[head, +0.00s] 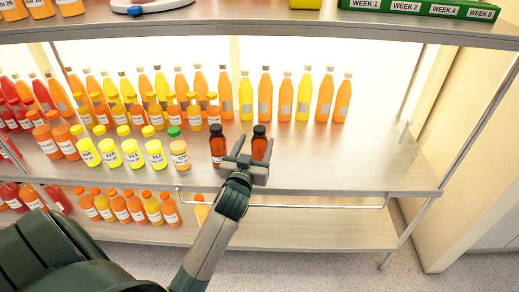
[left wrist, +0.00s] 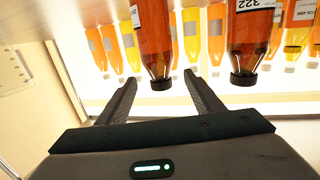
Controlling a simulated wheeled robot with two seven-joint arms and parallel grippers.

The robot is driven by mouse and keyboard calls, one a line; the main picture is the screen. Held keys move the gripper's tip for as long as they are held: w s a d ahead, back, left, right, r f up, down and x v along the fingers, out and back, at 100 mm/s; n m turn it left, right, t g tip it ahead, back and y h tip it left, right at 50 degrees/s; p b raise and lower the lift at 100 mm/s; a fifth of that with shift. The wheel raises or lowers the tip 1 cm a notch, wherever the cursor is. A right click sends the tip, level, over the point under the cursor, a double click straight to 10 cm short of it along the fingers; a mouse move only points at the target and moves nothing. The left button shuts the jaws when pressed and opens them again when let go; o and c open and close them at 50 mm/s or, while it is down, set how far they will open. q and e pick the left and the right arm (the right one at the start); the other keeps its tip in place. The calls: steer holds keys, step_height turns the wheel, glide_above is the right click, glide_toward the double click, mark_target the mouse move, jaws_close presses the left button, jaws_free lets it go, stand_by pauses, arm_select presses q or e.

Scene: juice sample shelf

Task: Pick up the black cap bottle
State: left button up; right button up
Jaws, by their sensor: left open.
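Two brown bottles with black caps stand side by side near the middle shelf's front. The left one (head: 217,148) has a white label; it also shows upside down in the left wrist view (left wrist: 250,35), its label reading 322. The right one (head: 260,146) also shows in the left wrist view (left wrist: 155,35). My left gripper (head: 254,154) is open in front of the right bottle, whose lower part it hides in the head view. In the left wrist view the fingers (left wrist: 162,90) point toward that bottle, with its cap between their lines. I cannot tell whether they touch it. My right gripper is not in view.
Yellow-capped sample bottles (head: 131,153) stand close to the left. A row of tall orange and yellow bottles (head: 265,97) stands behind. The middle shelf's right front (head: 350,172) is clear. An upper shelf (head: 300,27) hangs above and a lower shelf (head: 300,228) below.

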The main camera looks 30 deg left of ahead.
mark_target(258, 137)
arm_select(q)
steer(key=shift+w+a+r, duration=0.1)
steer(key=shift+w, duration=0.15)
steer(key=shift+x, duration=2.35)
steer(key=shift+r, duration=0.1)
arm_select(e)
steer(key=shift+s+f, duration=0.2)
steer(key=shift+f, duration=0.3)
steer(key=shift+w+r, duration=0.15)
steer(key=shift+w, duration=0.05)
arm_select(q)
jaws_close()
steer(key=shift+r, duration=0.1)
